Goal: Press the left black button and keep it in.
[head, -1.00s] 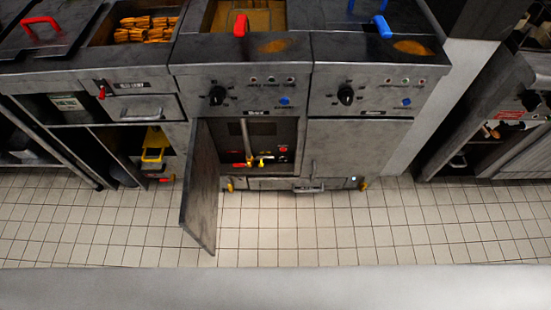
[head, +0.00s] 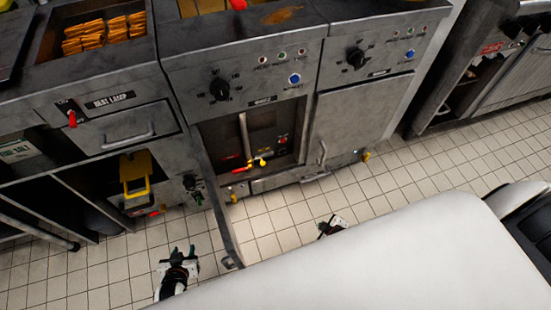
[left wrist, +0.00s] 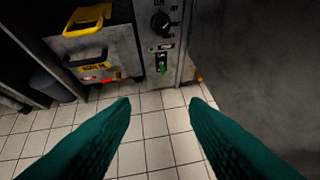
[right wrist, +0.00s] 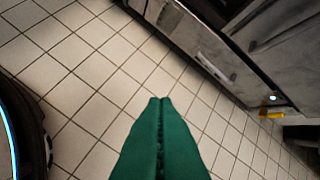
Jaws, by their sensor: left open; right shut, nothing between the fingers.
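A round black control (head: 219,89) is on the front panel of the left fryer, and a similar one (head: 355,58) is on the right fryer. A smaller black knob (head: 190,182) is on a low panel left of the open door; it also shows in the left wrist view (left wrist: 160,22). I cannot tell which of these is the left black button. My left gripper (head: 180,252) is open and empty, low over the floor, apart from the panel. Its green fingers frame floor tiles in the left wrist view. My right gripper (head: 330,225) is shut and empty above the floor.
The left fryer's cabinet door (head: 222,210) stands open, seen nearly edge-on, between my grippers. Inside are a pipe and a yellow valve handle (head: 257,163). Blue buttons (head: 295,79) sit on the fryer panels. The tiled floor is clear.

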